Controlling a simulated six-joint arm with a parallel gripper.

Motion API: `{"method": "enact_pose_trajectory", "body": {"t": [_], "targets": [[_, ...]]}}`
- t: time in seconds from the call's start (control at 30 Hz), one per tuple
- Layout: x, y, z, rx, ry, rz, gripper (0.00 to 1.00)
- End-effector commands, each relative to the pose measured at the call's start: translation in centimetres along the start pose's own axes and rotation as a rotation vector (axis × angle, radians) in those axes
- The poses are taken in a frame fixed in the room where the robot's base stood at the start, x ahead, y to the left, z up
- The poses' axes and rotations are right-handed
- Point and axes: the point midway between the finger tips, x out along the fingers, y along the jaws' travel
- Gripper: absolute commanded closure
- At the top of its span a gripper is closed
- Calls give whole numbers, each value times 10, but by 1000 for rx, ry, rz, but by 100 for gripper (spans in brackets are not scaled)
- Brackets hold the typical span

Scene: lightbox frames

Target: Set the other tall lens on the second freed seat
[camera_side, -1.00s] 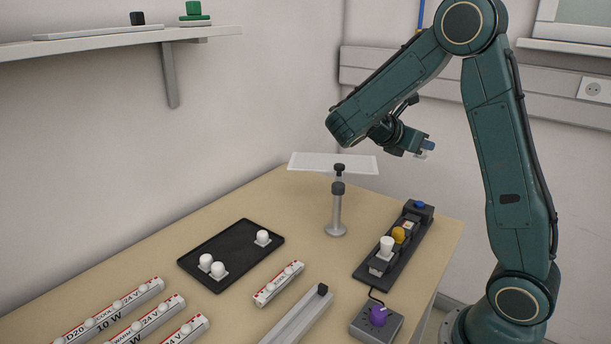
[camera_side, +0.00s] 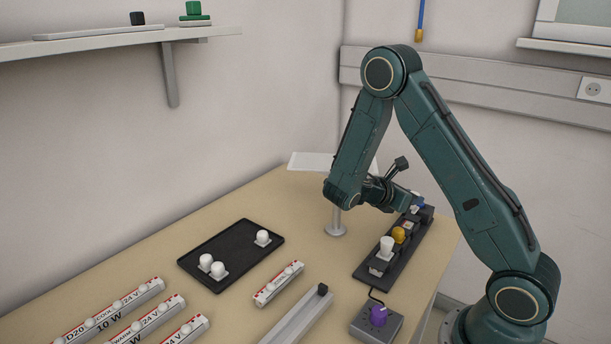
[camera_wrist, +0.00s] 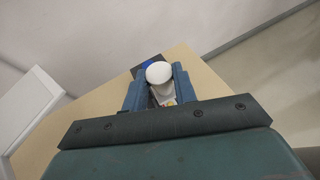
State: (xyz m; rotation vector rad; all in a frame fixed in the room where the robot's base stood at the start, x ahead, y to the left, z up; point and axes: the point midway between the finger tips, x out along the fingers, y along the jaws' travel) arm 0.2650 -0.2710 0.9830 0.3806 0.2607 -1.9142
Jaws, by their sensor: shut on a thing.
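My gripper (camera_side: 417,202) is low over the far end of a black strip (camera_side: 367,271). In the wrist view its blue jaws (camera_wrist: 159,88) are shut on a white round-topped lens (camera_wrist: 159,72). The lens is mostly hidden in the side view, so I cannot tell whether it touches a seat. On the strip, a white tall lens (camera_side: 386,244) stands at the near end, with a yellow lens (camera_side: 398,235) behind it. Behind the yellow one is a pale seat with a red mark (camera_side: 409,223), partly covered by the arm.
A black tray (camera_side: 237,253) holds three white lenses. A lamp stand (camera_side: 336,225) with a pale panel (camera_side: 310,160) rises close behind my wrist.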

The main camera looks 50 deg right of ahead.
Motion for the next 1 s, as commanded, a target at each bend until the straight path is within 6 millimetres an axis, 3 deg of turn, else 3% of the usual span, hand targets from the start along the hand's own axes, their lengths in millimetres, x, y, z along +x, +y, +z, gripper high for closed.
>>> {"method": "enact_pose_trajectory", "body": {"t": [0.43, 0.8, 1.0], "targets": [[5, 0, -12, 1, 0, 0, 97], [17, 0, -41, -1, 0, -1, 97], [19, 0, -45, 1, 0, 0, 97]]}}
